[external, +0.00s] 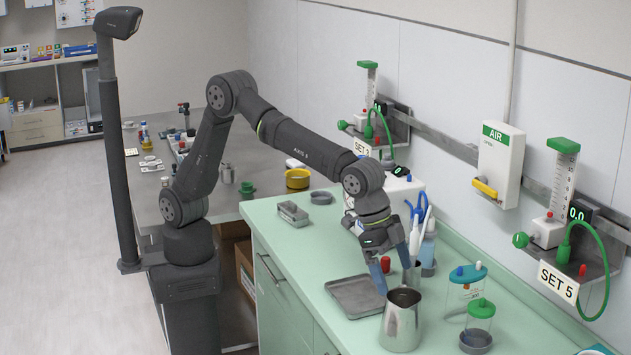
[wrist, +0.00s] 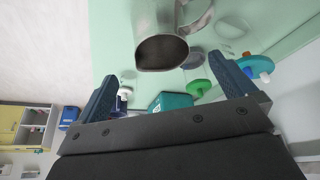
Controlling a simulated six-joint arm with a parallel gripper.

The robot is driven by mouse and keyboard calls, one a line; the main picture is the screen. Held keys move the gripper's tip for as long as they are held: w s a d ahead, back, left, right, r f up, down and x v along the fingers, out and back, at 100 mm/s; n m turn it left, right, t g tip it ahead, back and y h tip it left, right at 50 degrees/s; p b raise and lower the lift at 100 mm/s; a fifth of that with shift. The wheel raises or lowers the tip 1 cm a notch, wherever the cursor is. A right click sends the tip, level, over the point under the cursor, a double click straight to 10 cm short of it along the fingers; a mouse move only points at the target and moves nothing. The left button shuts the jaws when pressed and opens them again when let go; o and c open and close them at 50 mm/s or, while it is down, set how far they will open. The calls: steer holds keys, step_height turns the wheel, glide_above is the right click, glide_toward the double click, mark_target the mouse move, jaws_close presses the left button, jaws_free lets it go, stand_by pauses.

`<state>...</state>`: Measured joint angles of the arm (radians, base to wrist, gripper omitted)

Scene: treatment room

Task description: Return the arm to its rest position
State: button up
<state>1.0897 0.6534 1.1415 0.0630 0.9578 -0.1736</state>
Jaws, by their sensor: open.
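My gripper (external: 397,265) hangs over the green counter (external: 290,248), pointing down, with its blue fingers apart. It is behind the steel jug (external: 401,325) and beside the grey tray (external: 352,294). In the wrist view my gripper (wrist: 165,88) has its two blue fingers spread wide, with nothing held between them. The steel jug (wrist: 158,25) shows beyond the fingertips, its dark mouth facing the camera. My arm reaches out from its base across the counter.
Close by stand a jar with a green lid (external: 480,310), a jar with a teal lid (external: 467,276) and a holder with upright tools (external: 412,274). Flowmeters (external: 563,190) and an air box (external: 500,165) line the wall.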

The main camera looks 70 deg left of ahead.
steer(key=shift+v, duration=1.1)
steer(key=x, duration=1.1)
steer(key=shift+f, duration=0.1)
steer(key=shift+w+d+f, duration=0.15)
steer(key=shift+d, duration=0.05)
step_height(320, 180, up, 4)
steer(key=shift+f, duration=0.2)
steer(key=s+r, duration=0.7)
steer(key=s, duration=0.5)
steer(key=w+a+r, duration=0.1)
steer(key=w+r, duration=0.5)
steer(key=w, duration=0.2)
steer(key=w+a+r, duration=0.2)
steer(key=w+a, duration=0.6)
steer(key=a, duration=0.1)
steer(key=w+a+r+n, duration=0.1)
steer(key=w+a, duration=0.8)
steer(key=a, duration=0.1)
steer(key=shift+r+n+y, duration=0.3)
steer(key=shift+r, duration=0.05)
steer(key=shift+a, duration=0.15)
